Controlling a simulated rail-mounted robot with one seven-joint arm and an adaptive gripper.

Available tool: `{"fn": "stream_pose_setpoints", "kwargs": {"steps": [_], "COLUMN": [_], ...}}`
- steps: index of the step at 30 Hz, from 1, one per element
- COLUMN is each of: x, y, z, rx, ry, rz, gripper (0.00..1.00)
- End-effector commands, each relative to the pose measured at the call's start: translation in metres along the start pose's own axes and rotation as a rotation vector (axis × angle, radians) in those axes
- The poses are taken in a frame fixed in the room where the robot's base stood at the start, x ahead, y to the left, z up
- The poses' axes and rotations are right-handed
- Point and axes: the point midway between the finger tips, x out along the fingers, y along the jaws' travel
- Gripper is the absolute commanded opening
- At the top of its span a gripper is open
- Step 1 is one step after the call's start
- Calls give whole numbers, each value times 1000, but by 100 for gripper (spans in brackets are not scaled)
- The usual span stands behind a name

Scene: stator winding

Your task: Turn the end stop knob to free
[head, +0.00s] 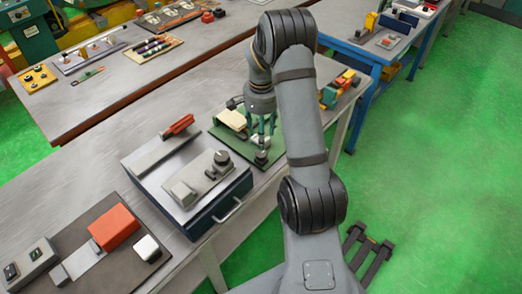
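My gripper (263,128) points down over a green plate (225,137) on the grey bench. Its teal fingers are small in view and I cannot tell how far apart they stand. A small grey and dark knob-like part (261,158) stands on the plate just below the fingertips; I cannot tell if they touch it. No label or knob marking is readable, so I cannot tell which one is the end stop knob.
A red-handled tool (178,126) lies on the grey box, which has a front handle (229,211). A dark mat (85,232) with an orange block (114,227) is at the lower left. Coloured blocks (340,85) lie behind my arm. Other benches stand farther back.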

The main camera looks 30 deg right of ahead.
Motion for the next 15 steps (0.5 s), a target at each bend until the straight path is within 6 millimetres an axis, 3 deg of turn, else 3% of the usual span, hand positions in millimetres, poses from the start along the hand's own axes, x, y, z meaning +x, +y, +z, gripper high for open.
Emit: {"fn": "stream_pose_setpoints", "kwargs": {"steps": [9,15], "x": [57,80], "y": [1,2], "z": [1,0], "rx": [-4,-3], "ry": [-4,-1], "rz": [4,1], "gripper": [49,49]}}
